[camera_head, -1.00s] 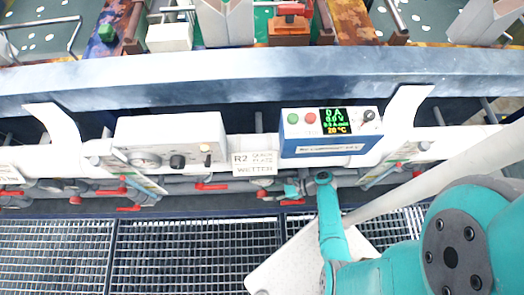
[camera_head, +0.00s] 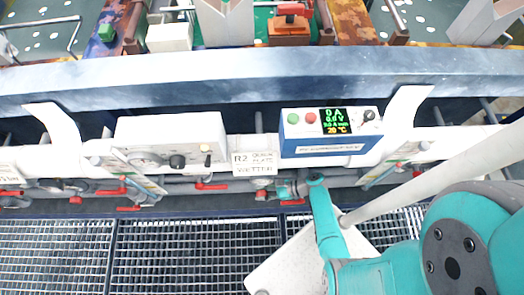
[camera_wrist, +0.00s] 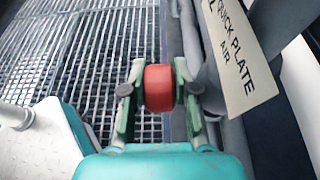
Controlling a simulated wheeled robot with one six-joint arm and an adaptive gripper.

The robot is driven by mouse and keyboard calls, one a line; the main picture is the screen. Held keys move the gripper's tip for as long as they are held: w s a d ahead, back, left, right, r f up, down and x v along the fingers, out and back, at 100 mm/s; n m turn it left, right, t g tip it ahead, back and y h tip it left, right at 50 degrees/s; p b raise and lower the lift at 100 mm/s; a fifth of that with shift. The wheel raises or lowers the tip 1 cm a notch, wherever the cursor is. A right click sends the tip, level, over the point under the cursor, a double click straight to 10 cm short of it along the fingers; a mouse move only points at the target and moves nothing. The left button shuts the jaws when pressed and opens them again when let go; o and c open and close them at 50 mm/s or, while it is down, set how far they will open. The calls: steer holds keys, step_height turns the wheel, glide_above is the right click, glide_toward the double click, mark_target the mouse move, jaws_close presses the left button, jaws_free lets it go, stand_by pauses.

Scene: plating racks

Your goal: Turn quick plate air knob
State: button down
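The quick plate air knob (camera_wrist: 159,88) is a red, rounded knob in the wrist view, beside a cream label (camera_wrist: 235,55) reading "QUICK PLATE AIR". My gripper (camera_wrist: 159,95) has one finger on each side of the knob, with the pads appearing to touch it. In the head view my gripper (camera_head: 290,188) is at the pipes below the rack's front rail, right of the "R2 WETTER" sign (camera_head: 254,163). The knob is hard to make out there, behind my gripper.
A power box (camera_head: 330,148) with a lit display and a white control box (camera_head: 170,140) are mounted above the pipes. Several red valve handles (camera_head: 211,186) line the pipes. Floor grating (camera_head: 195,255) lies below. A white plate (camera_wrist: 30,135) shows at left in the wrist view.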

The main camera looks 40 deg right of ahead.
steer(key=shift+s+d+f+t+y, duration=0.1)
steer(key=shift+t+y, duration=0.45)
steer(key=shift+y, duration=0.2)
steer(key=shift+s+d+f+t+y, duration=0.1)
steer(key=shift+t+y, duration=0.45)
steer(key=shift+y, duration=0.2)
steer(key=shift+r+y, duration=0.15)
steer(key=shift+y, duration=0.25)
steer(key=c, duration=1.2)
jaws_free()
steer(key=shift+o, duration=0.2)
steer(key=shift+d, duration=0.1)
steer(key=v, duration=0.7)
steer(key=shift+s, duration=0.2)
